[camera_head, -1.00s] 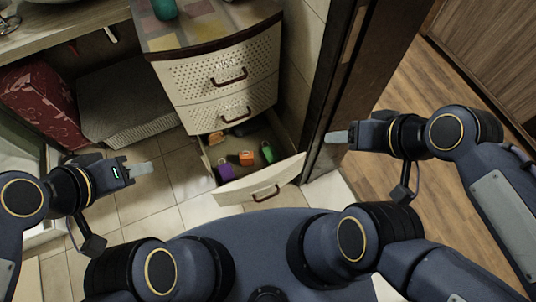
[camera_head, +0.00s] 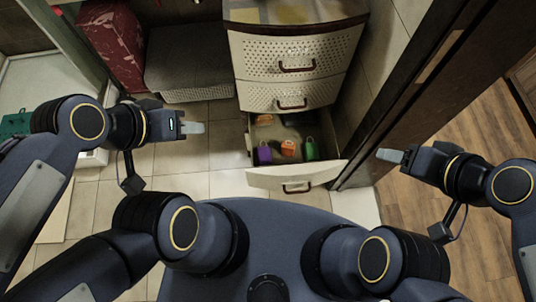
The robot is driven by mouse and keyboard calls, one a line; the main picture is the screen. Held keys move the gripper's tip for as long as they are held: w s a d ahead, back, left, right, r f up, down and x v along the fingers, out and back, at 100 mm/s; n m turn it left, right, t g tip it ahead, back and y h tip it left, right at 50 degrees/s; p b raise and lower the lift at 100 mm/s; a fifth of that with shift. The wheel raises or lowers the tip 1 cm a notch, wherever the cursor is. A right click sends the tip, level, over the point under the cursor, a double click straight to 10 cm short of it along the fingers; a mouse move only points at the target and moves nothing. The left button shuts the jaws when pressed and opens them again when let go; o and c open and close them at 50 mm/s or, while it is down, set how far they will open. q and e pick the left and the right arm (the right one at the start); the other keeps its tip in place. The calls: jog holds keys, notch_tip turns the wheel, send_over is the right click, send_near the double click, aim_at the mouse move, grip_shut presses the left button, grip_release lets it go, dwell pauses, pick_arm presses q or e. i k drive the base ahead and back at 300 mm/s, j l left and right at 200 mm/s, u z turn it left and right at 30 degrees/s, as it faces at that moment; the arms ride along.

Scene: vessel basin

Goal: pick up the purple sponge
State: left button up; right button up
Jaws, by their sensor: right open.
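The purple sponge (camera_head: 264,155) lies in the open bottom drawer (camera_head: 318,176) of a white cabinet, at the drawer's left side near its front panel. My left gripper (camera_head: 193,128) is in the air to the left of the drawer, apart from the sponge. It is seen side-on, so its jaw opening does not show. My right gripper (camera_head: 388,155) is open and empty to the right of the drawer, near the dark door frame.
In the drawer, an orange item (camera_head: 288,148) and a green item (camera_head: 311,149) lie right of the sponge. Another orange item (camera_head: 264,119) is further back. The upper drawers (camera_head: 291,95) are closed above. A dark door frame (camera_head: 420,85) stands at right. Tiled floor (camera_head: 213,183) is clear at left.

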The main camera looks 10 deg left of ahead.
aim_at(264, 154)
jog(key=i+j, duration=0.1)
jog(key=j, duration=0.25)
jog(key=i+j, duration=0.1)
jog(key=j, duration=0.3)
jog(key=i+j, duration=0.1)
jog(key=j, duration=0.25)
jog(key=i+j, duration=0.1)
jog(key=j, duration=0.25)
jog(key=j+z, duration=0.1)
jog(key=z, duration=0.8)
jog(key=j+z, duration=0.15)
jog(key=z, duration=0.35)
jog(key=j+z, duration=0.1)
jog(key=z, duration=0.35)
